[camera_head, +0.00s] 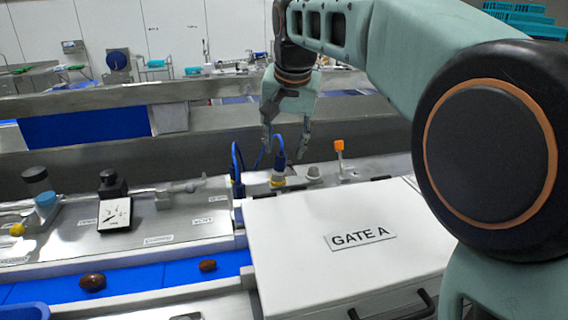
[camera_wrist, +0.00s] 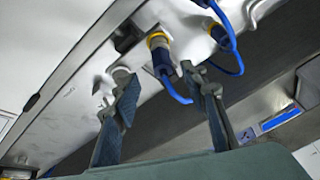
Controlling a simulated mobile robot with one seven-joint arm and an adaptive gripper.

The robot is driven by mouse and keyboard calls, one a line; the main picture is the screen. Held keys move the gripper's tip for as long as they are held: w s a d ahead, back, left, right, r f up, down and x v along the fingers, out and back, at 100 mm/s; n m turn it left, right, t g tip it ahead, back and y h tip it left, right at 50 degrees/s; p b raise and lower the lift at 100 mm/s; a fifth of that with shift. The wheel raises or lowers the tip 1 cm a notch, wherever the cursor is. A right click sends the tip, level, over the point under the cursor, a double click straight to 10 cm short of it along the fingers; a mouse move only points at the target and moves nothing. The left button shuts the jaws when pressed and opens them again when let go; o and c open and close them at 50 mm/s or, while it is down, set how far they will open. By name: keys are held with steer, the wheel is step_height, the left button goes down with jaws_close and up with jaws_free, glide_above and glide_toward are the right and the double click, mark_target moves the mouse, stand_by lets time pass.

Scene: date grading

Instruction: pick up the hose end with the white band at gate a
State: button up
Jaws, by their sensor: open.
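A blue hose end (camera_head: 280,160) stands upright in a fitting with a yellow ring, behind the white Gate A box (camera_head: 345,240). A pale band shows low on it in the head view. In the wrist view a blue hose end (camera_wrist: 162,60) sits at a yellow-ringed fitting, its hose curving down and right; I cannot make out a white band there. My gripper (camera_head: 286,148) is open and points down, with its fingers around the upper part of the hose end in the picture. In the wrist view my gripper (camera_wrist: 160,85) has nothing clamped between its fingers.
A second blue hose end (camera_head: 238,175) stands close on the left; a blue loop (camera_wrist: 232,55) shows in the wrist view. A grey knob (camera_head: 314,174) and an orange-topped post (camera_head: 340,152) stand to the right. A gauge (camera_head: 115,213) is farther left.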

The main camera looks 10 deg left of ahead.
mark_target(281, 155)
steer(key=p+x, duration=0.1)
steer(key=x, duration=0.4)
steer(key=shift+a, duration=0.2)
jaws_close()
